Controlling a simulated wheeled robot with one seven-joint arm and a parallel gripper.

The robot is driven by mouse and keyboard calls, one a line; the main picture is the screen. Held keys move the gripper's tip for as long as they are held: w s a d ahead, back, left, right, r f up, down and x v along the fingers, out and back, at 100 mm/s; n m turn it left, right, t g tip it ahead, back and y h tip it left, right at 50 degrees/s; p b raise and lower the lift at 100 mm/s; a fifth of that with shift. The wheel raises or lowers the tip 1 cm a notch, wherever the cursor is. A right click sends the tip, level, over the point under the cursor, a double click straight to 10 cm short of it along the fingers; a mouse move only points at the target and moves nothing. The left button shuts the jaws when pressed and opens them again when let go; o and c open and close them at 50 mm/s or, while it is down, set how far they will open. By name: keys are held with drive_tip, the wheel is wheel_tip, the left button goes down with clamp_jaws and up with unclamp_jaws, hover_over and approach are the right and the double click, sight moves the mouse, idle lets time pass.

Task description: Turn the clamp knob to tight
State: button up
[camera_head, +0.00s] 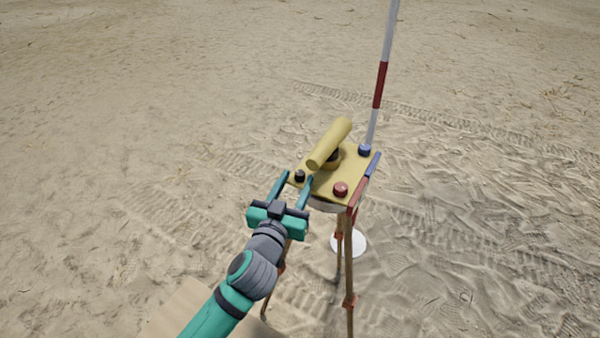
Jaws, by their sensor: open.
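A yellow instrument plate (325,188) on a tripod carries a yellow tube on a dark mount. Three knobs sit on the plate: a black knob (299,176) at the left corner, a red knob (341,189) at the front and a blue knob (364,150) at the back right. No readable label shows which is the clamp knob. My gripper (298,179) is open, its teal fingers pointing at the plate's left corner. In the picture the black knob lies between the fingertips; I cannot tell whether they touch it.
The yellow tube (329,144) rises above the plate, just beyond the fingertips. A red-and-white pole (380,85) stands behind the blue knob. Red and blue strips line the plate's right edge. Tripod legs (348,270) stand below. Open sand lies all around.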

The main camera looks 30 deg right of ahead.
sight(298, 176)
drive_tip(key=shift+x, duration=1.9)
clamp_jaws()
